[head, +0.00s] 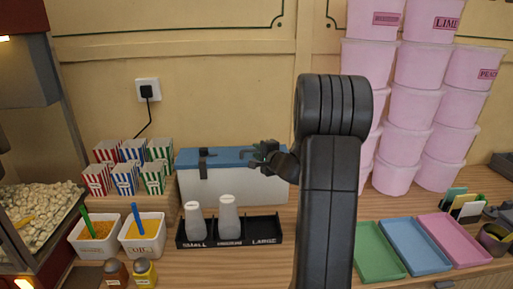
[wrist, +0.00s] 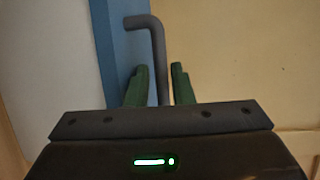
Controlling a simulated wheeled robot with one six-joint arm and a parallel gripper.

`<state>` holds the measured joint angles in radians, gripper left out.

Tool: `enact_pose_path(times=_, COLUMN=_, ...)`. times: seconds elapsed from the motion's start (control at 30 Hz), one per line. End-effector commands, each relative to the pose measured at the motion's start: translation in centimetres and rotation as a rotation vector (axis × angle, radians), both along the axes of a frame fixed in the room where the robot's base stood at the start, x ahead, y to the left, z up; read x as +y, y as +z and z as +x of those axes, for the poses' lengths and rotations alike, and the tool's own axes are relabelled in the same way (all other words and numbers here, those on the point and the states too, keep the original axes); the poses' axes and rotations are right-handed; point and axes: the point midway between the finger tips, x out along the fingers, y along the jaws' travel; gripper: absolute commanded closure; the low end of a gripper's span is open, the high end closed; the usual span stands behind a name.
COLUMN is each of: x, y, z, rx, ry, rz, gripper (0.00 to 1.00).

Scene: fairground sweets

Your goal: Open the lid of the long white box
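The long white box (head: 235,187) stands against the back wall in the head view, with its blue lid (head: 225,153) lying shut on top. A dark latch or hinge piece (head: 203,160) sits on its left front. My gripper (head: 262,152) is at the right part of the lid, partly hidden by my arm. In the wrist view, my gripper (wrist: 159,68) is open, its two green fingers on either side of a dark grey bent bar (wrist: 159,45) by the blue lid (wrist: 120,40). Gaps show between bar and fingers. The box's right end is hidden behind my arm.
A black cup tray (head: 262,240) with two white bottles (head: 229,215) stands before the box. Striped popcorn cartons (head: 125,178) are close at its left. Stacked pink tubs (head: 410,105) stand right of my arm. Coloured trays (head: 415,246) lie at front right.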

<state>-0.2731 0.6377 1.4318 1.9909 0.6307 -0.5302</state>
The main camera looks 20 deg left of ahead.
Motion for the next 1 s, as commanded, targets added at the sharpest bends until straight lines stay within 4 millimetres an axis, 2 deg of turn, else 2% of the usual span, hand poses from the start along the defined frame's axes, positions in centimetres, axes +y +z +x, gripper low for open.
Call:
enact_pose_path(times=0.2, x=1.07, y=-0.22, z=0.90, rx=0.000, ry=0.000, rz=-0.001, gripper=0.79)
enact_pose_path(times=0.5, x=1.18, y=-0.29, z=1.01, rx=-0.001, ry=0.000, rz=-0.001, gripper=0.79)
enact_pose_path(times=0.63, x=1.17, y=-0.30, z=1.01, rx=-0.001, ry=0.000, rz=-0.001, gripper=1.00)
enact_pose_path(times=1.0, x=1.21, y=-0.06, z=1.10, rx=-0.002, ry=0.000, rz=0.001, gripper=1.00)
